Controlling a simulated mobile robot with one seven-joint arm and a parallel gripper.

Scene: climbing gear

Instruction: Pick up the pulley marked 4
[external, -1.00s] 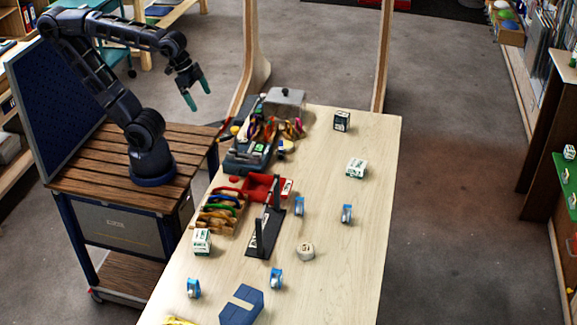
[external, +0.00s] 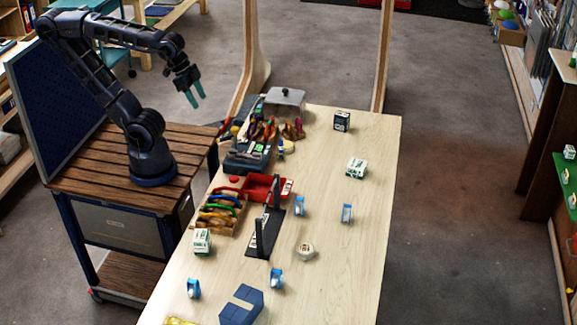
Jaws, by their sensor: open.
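Several small blue-and-white pulleys stand on the light wooden table. One pulley (external: 299,206) is right of the black stand, and another pulley (external: 347,213) is farther right. A pulley (external: 276,278) stands near the front beside a blue block, and another pulley (external: 193,288) is at the front left. Their markings are too small to read, so I cannot tell which one is marked 4. My gripper (external: 194,95), with teal fingers, is open and empty. It hangs in the air left of the table's far end, well away from all the pulleys.
A black stand (external: 262,242) with uprights and a red tray (external: 258,186) are mid-table. A slotted rack (external: 219,211), a blue block (external: 241,307), a round roll (external: 305,251) and white-green boxes (external: 357,168) stand around. The table's right side is mostly clear.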

